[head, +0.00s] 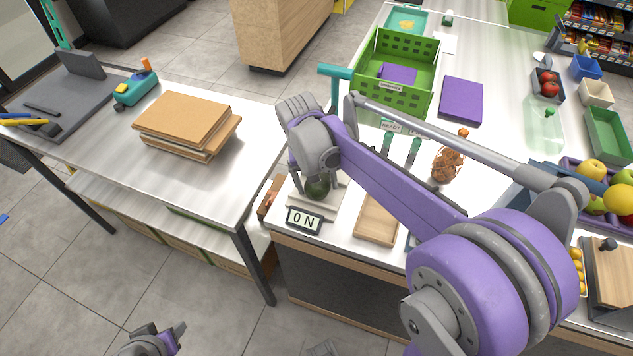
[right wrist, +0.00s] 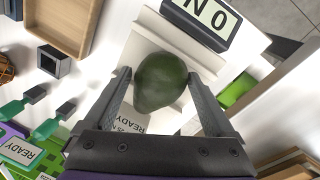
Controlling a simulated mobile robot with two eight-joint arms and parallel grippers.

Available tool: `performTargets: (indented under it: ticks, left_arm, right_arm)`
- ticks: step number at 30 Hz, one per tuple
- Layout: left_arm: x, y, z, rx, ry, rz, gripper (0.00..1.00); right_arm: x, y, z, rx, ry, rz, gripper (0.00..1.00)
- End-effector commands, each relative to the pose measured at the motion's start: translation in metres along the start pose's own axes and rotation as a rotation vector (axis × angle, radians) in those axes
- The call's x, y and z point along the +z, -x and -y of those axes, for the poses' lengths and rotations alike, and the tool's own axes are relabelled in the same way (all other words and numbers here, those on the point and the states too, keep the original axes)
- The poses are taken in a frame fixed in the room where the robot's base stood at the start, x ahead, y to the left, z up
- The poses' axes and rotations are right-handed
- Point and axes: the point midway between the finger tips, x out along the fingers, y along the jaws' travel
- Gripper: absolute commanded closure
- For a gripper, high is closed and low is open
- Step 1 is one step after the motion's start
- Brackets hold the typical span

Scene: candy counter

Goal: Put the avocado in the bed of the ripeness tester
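The dark green avocado (head: 318,189) is at the ripeness tester (head: 303,205), a white stand whose display (head: 304,220) reads ON. In the right wrist view the avocado (right wrist: 160,82) lies over the tester's pale bed (right wrist: 142,48) and appears to rest in it. My right gripper (right wrist: 160,76) reaches down over it, one finger on each side. The fingers are apart, with narrow gaps to the avocado. In the head view the right hand partly covers the avocado. My left gripper (head: 168,338) is at the bottom edge, away from the counter, partly cut off.
A wooden tray (head: 377,219) lies right of the tester. Green READY and other markers (head: 388,142), a brown netted item (head: 447,165), a green crate (head: 367,60) and a fruit crate (head: 571,168) share the counter. A side table holds cardboard (head: 185,120).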

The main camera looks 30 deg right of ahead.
Motion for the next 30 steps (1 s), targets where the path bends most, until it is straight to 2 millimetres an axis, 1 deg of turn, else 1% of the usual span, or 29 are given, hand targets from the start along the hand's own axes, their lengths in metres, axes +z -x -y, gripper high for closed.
performTargets:
  ticks: [16,30]
  left_arm:
    - [-0.001,0.001,0.0,0.0,0.0,-0.001,0.5]
    - [-0.015,0.018,0.0,0.0,0.0,-0.011,0.5]
  right_arm:
    - [0.001,0.002,0.001,-0.003,0.002,0.001,0.06]
    - [0.0,0.029,0.001,-0.002,0.001,-0.001,0.06]
